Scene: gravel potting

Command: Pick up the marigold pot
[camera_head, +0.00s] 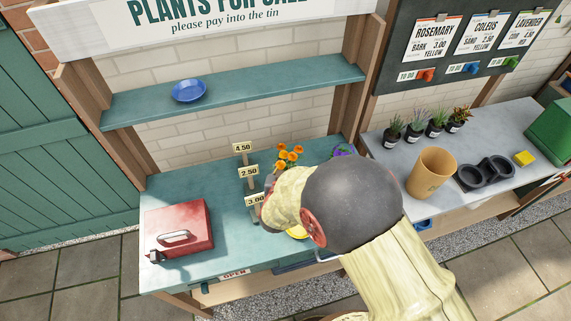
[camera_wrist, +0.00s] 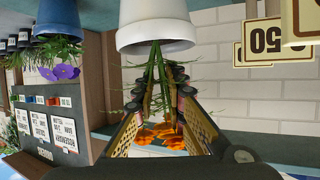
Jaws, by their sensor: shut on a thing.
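The marigold pot (camera_wrist: 155,35) is white and shows at the top of the wrist view, upside down in that picture. Its green stems run down to orange flowers (camera_wrist: 160,135) between my fingers. In the head view the orange flowers (camera_head: 288,155) show just behind my arm, and the pot is hidden. My gripper (camera_wrist: 159,88) is shut on the marigold pot's plant, with its fingers on either side of the stems and the pot beyond the fingertips. Whether the pot is off the bench cannot be told.
Price signs 4.50 (camera_head: 242,147), 2.50 (camera_head: 249,171) and 3.00 (camera_head: 255,200) stand left of the flowers. A purple-flowered plant (camera_head: 343,150) is to the right. A yellow saucer (camera_head: 297,232) is partly hidden by my arm. A red cash tin (camera_head: 179,228) sits at left.

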